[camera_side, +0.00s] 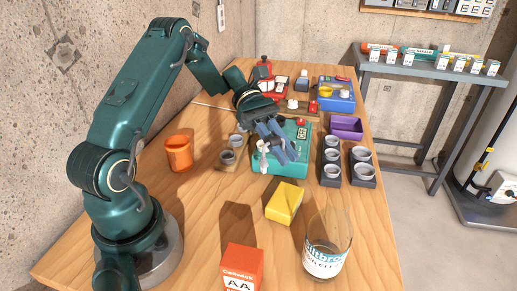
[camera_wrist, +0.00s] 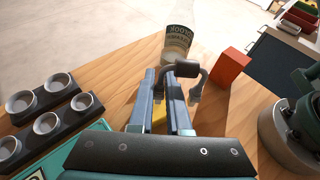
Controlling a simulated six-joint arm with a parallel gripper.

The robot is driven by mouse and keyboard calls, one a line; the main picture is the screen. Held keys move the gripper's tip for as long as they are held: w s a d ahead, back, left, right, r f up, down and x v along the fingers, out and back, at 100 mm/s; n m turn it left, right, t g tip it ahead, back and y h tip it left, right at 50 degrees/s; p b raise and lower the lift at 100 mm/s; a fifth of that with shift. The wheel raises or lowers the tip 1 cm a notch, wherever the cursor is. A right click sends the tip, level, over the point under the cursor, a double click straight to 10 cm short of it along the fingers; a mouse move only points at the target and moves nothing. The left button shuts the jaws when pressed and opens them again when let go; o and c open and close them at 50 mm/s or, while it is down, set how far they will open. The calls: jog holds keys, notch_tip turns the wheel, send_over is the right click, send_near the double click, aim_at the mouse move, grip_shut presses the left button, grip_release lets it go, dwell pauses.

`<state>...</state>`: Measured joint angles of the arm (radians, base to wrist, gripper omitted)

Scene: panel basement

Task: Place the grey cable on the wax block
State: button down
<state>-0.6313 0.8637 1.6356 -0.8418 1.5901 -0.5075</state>
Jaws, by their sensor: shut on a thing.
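The wax block (camera_side: 284,203) is a yellow block lying on the wooden table in the side view. In the wrist view only a sliver of yellow (camera_wrist: 159,117) shows between my fingers. My gripper (camera_side: 286,156) is above the teal box, behind the wax block in the side view. It is shut on the grey cable (camera_side: 263,155), whose pale part hangs beside the fingers. In the wrist view the cable (camera_wrist: 187,68) is a dark bent piece with pale grey ends across my fingertips (camera_wrist: 170,75). The fingers hide part of it.
A teal box (camera_side: 298,134) lies under my gripper. Grey cups in holders (camera_side: 361,168) and a purple bin (camera_side: 346,127) stand to the right. An orange cup (camera_side: 178,152) is left. A glass jar (camera_side: 328,240) and a red-orange box (camera_side: 242,268) stand in front.

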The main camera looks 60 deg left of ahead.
aim_at(294, 194)
jog(key=d+f, duration=0.1)
jog(key=w+d+f, duration=0.1)
jog(key=d, duration=0.1)
jog(key=shift+w, duration=0.1)
jog(key=shift+d+f, duration=0.1)
jog(key=shift+f, duration=1.95)
jog(key=shift+f, duration=0.15)
jog(key=c, duration=0.9)
grip_release()
